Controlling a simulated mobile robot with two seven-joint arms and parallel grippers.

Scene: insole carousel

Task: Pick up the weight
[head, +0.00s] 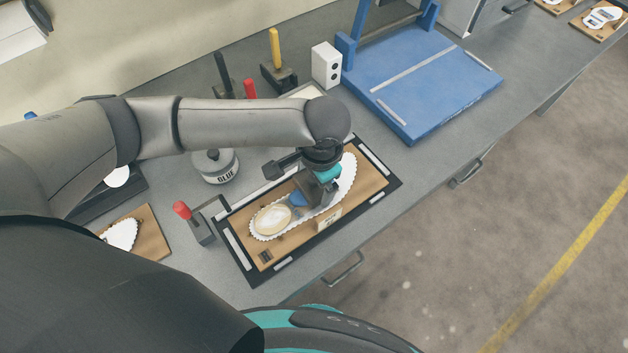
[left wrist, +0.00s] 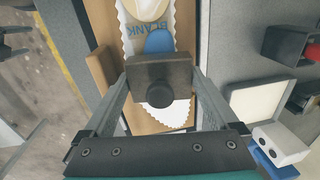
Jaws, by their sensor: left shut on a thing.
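The weight (left wrist: 160,75) is a dark block with a round black knob, between the fingers of my left gripper (left wrist: 160,84) in the left wrist view. The left gripper is shut on it. In the head view my left gripper (head: 318,192) is over the middle of a white, zigzag-edged insole blank (head: 345,178); the weight is mostly hidden there by the gripper. Whether the weight touches the insole I cannot tell. A blue patch (left wrist: 159,42) and a cream oval pad (head: 272,219) show on the insole. My right gripper is not in view.
The insole lies on a brown board (head: 372,182) in a black frame. A red-handled clamp (head: 200,226) and glue pot (head: 215,167) stand left of it. Behind are a white box (head: 326,65) and a blue platform (head: 425,85). The bench's front edge is close by.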

